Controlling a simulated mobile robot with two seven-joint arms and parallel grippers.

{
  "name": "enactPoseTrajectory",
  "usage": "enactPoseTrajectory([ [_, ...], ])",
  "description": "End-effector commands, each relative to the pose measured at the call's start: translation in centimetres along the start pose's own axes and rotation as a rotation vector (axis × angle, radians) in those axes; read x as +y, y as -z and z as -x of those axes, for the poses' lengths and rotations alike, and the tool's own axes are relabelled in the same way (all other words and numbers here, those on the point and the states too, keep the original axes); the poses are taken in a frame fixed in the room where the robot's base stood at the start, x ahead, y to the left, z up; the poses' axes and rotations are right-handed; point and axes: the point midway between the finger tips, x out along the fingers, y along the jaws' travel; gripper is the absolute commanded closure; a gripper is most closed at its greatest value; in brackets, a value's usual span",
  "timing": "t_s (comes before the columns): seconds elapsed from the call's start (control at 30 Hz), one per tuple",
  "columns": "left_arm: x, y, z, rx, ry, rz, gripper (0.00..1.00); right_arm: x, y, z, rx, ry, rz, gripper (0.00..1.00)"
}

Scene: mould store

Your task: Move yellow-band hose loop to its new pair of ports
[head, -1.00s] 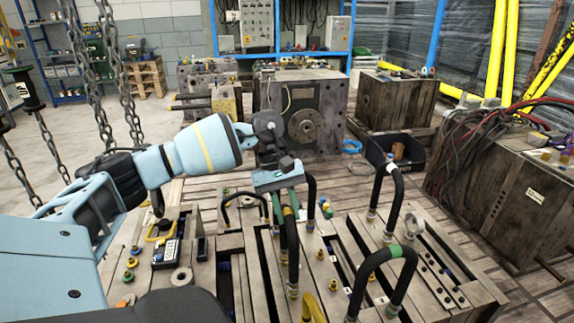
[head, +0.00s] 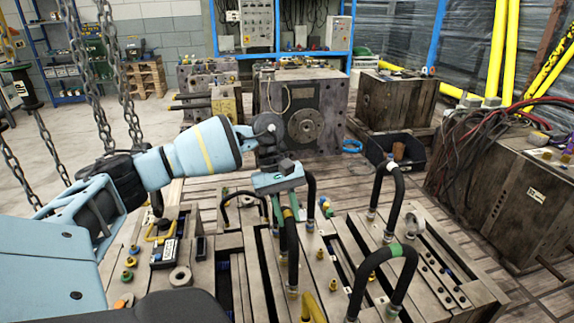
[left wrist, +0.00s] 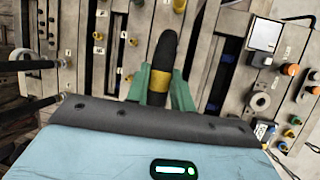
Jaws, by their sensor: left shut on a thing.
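The yellow-band hose loop (head: 292,250) is black with a yellow band near its top. It stands at the middle of the near mould block. My left gripper (head: 287,208) is shut on it from above, with its green fingers on either side at the band. In the left wrist view the yellow band (left wrist: 160,81) shows between the fingers. The hose's near end comes down by a brass port (head: 292,293); I cannot tell whether it is seated. Its other end is hidden by the gripper and hose. My right gripper is not in view.
A green-band hose loop (head: 377,262) stands to the right, with another black loop (head: 390,185) behind it. Hanging chains (head: 103,130) are at the left.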

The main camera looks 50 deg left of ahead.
Motion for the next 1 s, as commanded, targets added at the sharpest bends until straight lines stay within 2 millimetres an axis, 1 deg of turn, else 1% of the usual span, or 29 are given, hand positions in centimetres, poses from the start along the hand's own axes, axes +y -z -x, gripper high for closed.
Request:
enactPoseTrajectory([
  [0.3,-0.1,0.0,0.0,0.000,0.002,0.000,1.00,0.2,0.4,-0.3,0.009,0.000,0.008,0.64],
  [0.33,-0.1,0.0,0.0,0.000,0.002,0.000,0.76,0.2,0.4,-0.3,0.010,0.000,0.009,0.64],
  [0.5,-0.1,0.0,0.0,0.000,0.002,0.000,0.53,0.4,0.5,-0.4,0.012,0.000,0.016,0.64],
  [0.53,-0.1,0.0,0.0,0.000,0.002,0.000,0.52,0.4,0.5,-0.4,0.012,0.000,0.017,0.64],
  [0.93,-0.1,0.1,-0.1,-0.001,0.002,0.001,0.52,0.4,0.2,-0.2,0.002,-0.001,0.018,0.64],
  [0.97,-0.1,0.1,0.2,0.001,0.000,0.001,0.52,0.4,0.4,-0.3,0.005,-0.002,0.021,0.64],
  [1.0,0.0,0.1,1.0,0.001,-0.001,0.001,0.52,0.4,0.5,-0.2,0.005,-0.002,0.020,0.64],
])
